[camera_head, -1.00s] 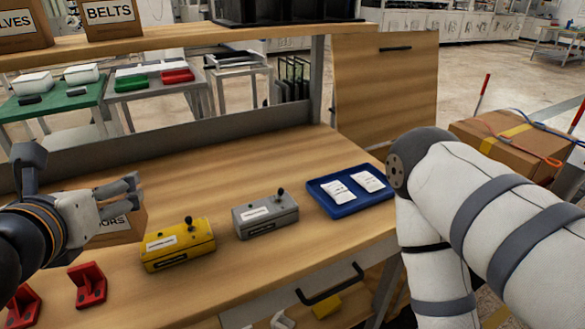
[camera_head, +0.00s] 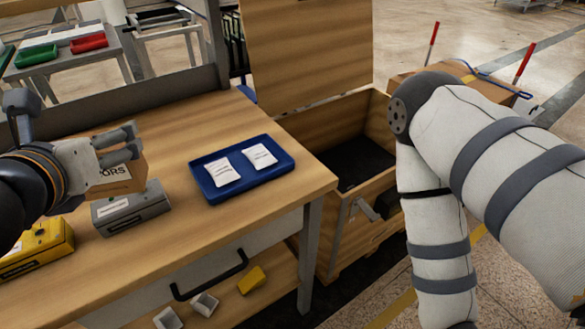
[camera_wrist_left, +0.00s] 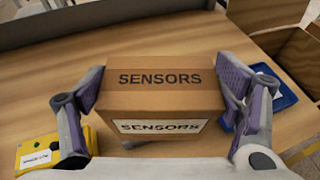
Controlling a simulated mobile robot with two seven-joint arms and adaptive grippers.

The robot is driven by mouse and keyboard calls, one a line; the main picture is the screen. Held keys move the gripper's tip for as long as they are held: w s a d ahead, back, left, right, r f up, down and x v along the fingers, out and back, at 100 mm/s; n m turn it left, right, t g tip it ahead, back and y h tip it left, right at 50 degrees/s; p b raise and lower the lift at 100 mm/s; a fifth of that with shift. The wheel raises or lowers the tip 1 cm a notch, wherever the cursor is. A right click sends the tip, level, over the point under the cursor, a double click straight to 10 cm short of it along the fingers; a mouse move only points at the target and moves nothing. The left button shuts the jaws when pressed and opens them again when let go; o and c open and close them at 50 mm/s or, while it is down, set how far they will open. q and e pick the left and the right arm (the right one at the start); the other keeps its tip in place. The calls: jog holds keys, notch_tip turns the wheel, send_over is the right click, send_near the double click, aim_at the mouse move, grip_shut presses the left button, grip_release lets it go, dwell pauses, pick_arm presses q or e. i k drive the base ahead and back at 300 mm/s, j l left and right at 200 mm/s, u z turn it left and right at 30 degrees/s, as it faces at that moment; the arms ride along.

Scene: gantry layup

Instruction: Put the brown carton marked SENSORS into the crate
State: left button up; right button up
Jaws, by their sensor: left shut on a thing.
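The brown carton marked SENSORS (camera_head: 120,180) is in my left gripper (camera_head: 128,148), at the left of the head view. In the left wrist view the carton (camera_wrist_left: 163,92) sits between both fingers, label side showing. The gripper hides part of it in the head view. It appears to be held above the table, behind the grey box. The wooden crate (camera_head: 328,118) stands open on the floor beyond the table's right end, with its lid (camera_head: 305,50) raised and a dark bottom inside. My right gripper is out of view; only its arm shows at right.
A blue tray (camera_head: 202,185) with two white packets lies on the table between carton and crate. A grey box (camera_head: 130,210) and a yellow box (camera_head: 38,248) stand on the table at left.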

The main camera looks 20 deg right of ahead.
aim_at(356, 185)
jog(key=i+l+z, duration=0.1)
jog(key=l, duration=0.7)
jog(key=i+l+z, duration=0.15)
jog(key=l, duration=0.2)
jog(key=i+l+z, duration=0.1)
jog(key=l, duration=0.3)
jog(key=i+l, duration=0.15)
jog(key=l, duration=0.2)
jog(key=i+l+z, duration=0.15)
jog(key=l, duration=0.25)
